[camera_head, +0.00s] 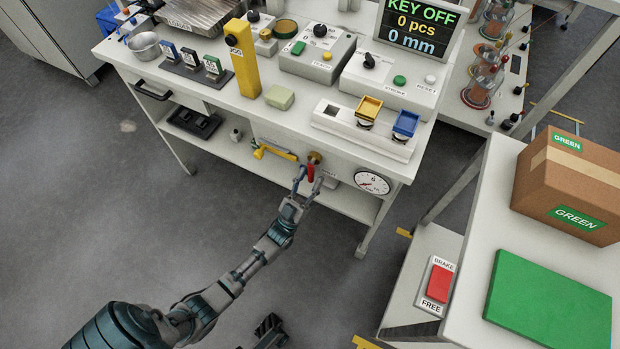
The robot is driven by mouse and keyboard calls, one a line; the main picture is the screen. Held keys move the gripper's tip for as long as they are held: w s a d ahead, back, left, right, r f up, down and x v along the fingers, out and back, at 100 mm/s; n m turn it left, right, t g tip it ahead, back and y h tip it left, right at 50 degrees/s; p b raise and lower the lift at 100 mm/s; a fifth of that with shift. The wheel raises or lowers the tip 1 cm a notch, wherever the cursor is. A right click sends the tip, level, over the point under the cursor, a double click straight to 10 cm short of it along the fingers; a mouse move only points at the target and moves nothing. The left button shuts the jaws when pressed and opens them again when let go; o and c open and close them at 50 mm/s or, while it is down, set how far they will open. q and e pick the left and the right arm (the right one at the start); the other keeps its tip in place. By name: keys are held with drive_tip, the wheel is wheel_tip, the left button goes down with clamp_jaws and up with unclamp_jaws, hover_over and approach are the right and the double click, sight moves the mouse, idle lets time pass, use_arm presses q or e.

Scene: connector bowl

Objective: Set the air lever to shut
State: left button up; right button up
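The air lever appears to be the red handle (310,172) below a brass fitting (314,157) on the front of the workbench, beside a round pressure gauge (372,183). The red handle points down towards the floor. My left gripper (308,181) is at this handle, its two fingers spread apart with the handle's lower end between or just behind them. I cannot tell whether either finger touches it. Part of what looks like my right gripper (268,330) shows dark at the bottom edge, and its fingers are not clear.
The workbench top (215,97) above carries switch boxes, a yellow post (243,60) and a display (418,27) reading KEY OFF. A side table (480,220) at right holds a carton. Floor left of my arm is clear.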

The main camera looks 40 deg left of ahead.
use_arm(q)
drive_tip(key=shift+f, duration=0.1)
drive_tip(key=shift+s+f, duration=0.2)
drive_tip(key=v, duration=1.1)
drive_tip(key=shift+f, duration=0.2)
drive_tip(key=shift+s, duration=0.15)
